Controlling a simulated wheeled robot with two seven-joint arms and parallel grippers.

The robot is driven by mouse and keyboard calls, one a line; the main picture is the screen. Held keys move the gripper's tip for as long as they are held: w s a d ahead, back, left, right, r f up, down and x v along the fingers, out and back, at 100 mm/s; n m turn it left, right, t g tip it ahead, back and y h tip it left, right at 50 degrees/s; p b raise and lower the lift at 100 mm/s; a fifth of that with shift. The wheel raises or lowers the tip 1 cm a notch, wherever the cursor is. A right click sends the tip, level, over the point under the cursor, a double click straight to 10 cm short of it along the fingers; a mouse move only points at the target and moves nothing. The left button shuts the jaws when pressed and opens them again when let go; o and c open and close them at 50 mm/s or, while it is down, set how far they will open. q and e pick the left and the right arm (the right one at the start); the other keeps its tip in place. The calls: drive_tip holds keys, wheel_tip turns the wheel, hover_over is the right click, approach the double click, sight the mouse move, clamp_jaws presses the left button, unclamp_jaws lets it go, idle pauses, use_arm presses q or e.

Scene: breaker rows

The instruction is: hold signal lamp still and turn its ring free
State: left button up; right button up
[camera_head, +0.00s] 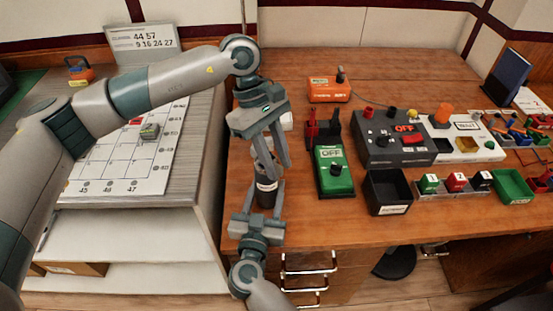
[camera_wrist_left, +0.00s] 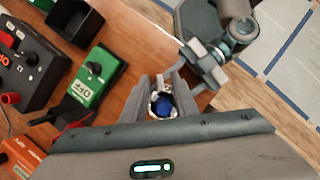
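The signal lamp (camera_head: 266,188) is a dark upright cylinder with a pale label, near the left edge of the wooden desk. Its blue top (camera_wrist_left: 162,104) with a pale ring around it shows in the left wrist view. My right gripper (camera_head: 264,189) comes from the near side, with its fingers on both sides of the lamp body, and appears shut on it. My left gripper (camera_head: 276,170) points down from above, fingers apart, straddling the lamp's top. It also shows in the left wrist view (camera_wrist_left: 163,85). Gaps at the ring are too small to judge exactly.
A green OFF switch box (camera_head: 335,172) stands just right of the lamp. Beyond it are a black bin (camera_head: 387,192), a dark control box (camera_head: 394,150) and an orange box (camera_head: 328,90). A numbered white board (camera_head: 110,165) lies on the left counter.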

use_arm(q)
clamp_jaws()
drive_tip(key=shift+n, duration=0.3)
use_arm(e)
drive_tip(key=shift+r, duration=0.1)
use_arm(q)
drive_tip(key=shift+w+n+t, duration=0.75)
drive_tip(key=shift+n+t, duration=0.3)
drive_tip(key=shift+n, duration=1.85)
drive_tip(key=shift+w+n+t, duration=0.8)
drive_tip(key=shift+n+t, duration=0.3)
drive_tip(key=shift+n, duration=1.8)
drive_tip(key=shift+w+n+t, duration=0.75)
drive_tip(key=shift+n+t, duration=0.3)
drive_tip(key=shift+n, duration=1.85)
drive_tip(key=shift+a, duration=0.1)
